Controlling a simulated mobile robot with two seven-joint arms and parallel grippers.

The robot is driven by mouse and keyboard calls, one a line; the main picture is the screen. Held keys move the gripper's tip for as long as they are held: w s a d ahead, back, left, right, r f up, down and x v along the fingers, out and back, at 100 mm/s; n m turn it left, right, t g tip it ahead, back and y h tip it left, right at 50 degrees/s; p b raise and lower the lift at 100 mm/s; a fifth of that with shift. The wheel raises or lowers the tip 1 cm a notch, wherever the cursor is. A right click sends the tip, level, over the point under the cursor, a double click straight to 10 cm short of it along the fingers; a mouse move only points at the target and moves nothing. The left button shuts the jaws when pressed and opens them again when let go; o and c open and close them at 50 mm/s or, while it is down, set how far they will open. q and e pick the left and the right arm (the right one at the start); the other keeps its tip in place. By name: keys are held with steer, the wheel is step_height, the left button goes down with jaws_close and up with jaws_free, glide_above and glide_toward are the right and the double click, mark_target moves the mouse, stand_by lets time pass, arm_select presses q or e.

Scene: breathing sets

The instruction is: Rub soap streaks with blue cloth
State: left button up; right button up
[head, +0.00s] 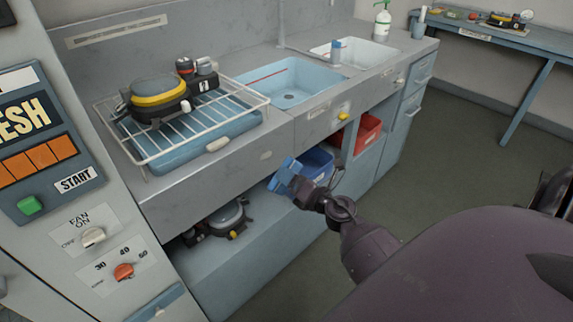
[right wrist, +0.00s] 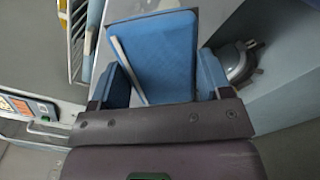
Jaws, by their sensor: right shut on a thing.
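My right gripper (head: 287,177) reaches out in front of the counter, beside the open shelf under it. It is shut on a flat blue piece, which I take for the blue cloth (right wrist: 165,55); it fills the space between the blue-sided fingers in the right wrist view. A pale narrow bar crosses its left part, and I cannot tell whether it is on the cloth. In the head view the cloth and fingers blend into one small blue shape. My left gripper is not in view.
A wire rack (head: 196,140) with a black-and-yellow breathing set stands on the counter. A blue basin (head: 290,85) and a white sink (head: 358,54) lie farther back. A blue bin (head: 318,160), a red bin (head: 367,130) and another set (head: 226,218) sit below. Floor is clear at right.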

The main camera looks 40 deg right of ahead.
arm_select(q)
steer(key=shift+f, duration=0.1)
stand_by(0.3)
arm_select(e)
steer(key=shift+w+a, duration=0.1)
steer(key=shift+w, duration=1.4)
steer(key=shift+w+a, duration=0.1)
steer(key=shift+w, duration=1.5)
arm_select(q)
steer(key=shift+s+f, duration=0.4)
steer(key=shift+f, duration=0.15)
arm_select(e)
steer(key=shift+w, duration=0.25)
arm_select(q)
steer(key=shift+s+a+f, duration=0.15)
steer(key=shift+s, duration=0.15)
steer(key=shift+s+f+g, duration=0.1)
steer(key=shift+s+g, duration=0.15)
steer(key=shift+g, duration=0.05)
arm_select(e)
steer(key=shift+w+a, duration=0.1)
steer(key=shift+w, duration=0.1)
steer(key=shift+w, duration=0.2)
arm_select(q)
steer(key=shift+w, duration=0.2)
arm_select(e)
steer(key=shift+w, duration=0.1)
